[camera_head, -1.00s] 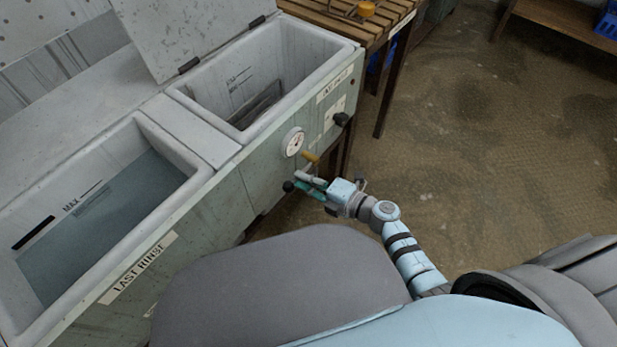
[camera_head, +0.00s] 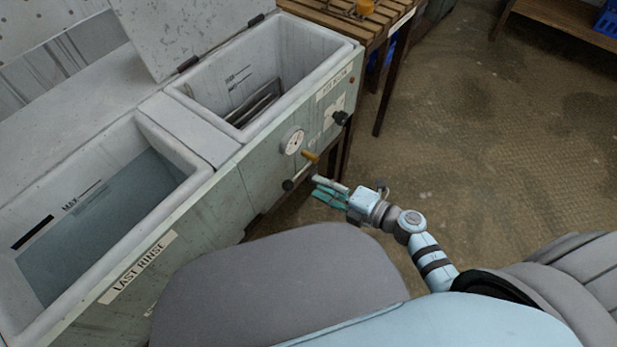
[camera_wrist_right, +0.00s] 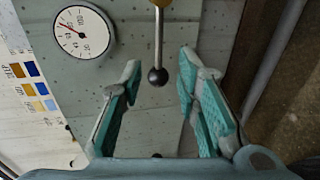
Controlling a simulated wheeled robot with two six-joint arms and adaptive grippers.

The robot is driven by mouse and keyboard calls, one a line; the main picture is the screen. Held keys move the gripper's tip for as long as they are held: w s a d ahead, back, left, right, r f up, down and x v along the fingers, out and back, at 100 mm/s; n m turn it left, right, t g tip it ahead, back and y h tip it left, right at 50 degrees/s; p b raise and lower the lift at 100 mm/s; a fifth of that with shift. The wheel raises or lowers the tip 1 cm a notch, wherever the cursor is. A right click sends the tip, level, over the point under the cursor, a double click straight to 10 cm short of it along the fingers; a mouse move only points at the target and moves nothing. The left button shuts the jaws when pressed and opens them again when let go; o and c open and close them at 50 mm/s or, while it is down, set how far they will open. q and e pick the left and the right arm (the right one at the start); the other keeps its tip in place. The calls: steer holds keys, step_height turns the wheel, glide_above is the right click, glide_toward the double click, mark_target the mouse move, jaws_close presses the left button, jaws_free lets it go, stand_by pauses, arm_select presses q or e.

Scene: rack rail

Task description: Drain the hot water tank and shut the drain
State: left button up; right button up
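The hot water tank (camera_head: 283,60) is the open basin on the right, in the head view. I cannot make out a water surface in it; dark plate-like shapes show at its bottom. The drain valve has a brass hub (camera_head: 310,157) on the tank's front and a lever ending in a black ball knob (camera_head: 288,185), pointing down-left in the head view. The knob (camera_wrist_right: 158,77) also shows in the right wrist view, between and beyond the fingers. My right gripper (camera_head: 317,188) is open and empty, apart from the lever. My left gripper is not in view.
A round gauge (camera_head: 292,141) and a black knob (camera_head: 340,117) sit on the tank front. The last rinse tank (camera_head: 194,187) on the left holds water. The hot tank's lid (camera_head: 195,35) stands open. A slatted wooden bench (camera_head: 335,22) stands behind. The floor at right is clear.

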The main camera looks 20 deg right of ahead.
steer(key=v, duration=0.6)
